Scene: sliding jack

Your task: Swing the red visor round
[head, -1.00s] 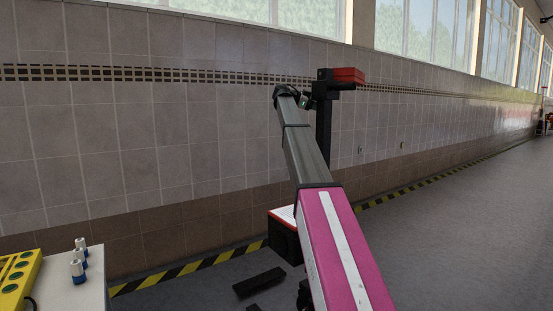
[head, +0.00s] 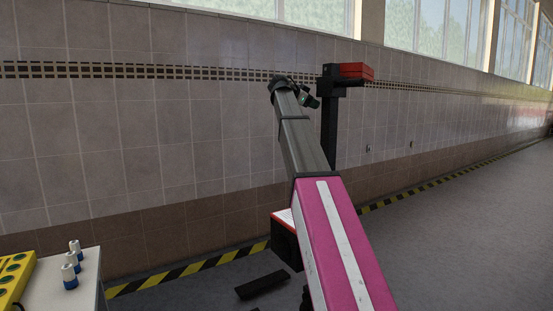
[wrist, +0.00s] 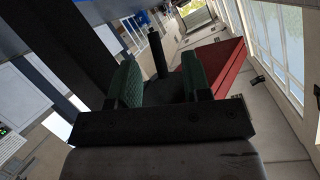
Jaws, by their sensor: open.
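The red visor (head: 356,71) is a flat red block on a black head at the top of a dark upright post (head: 330,125). It also shows as a red slab in the wrist view (wrist: 215,72), to the right of and beyond my fingers. My gripper (wrist: 160,78) is open, with green pads on both fingers. A thin black peg (wrist: 156,52) shows in the gap between the pads; I cannot tell whether it is between them or beyond. In the head view my gripper (head: 310,99) is just left of the post, slightly below the visor.
A black box with a white and red top (head: 286,235) stands low by the post, partly behind my arm. A dark bar (head: 262,285) lies on the floor. A white table (head: 80,283) with small bottles and a yellow panel is at the lower left. The tiled wall runs behind.

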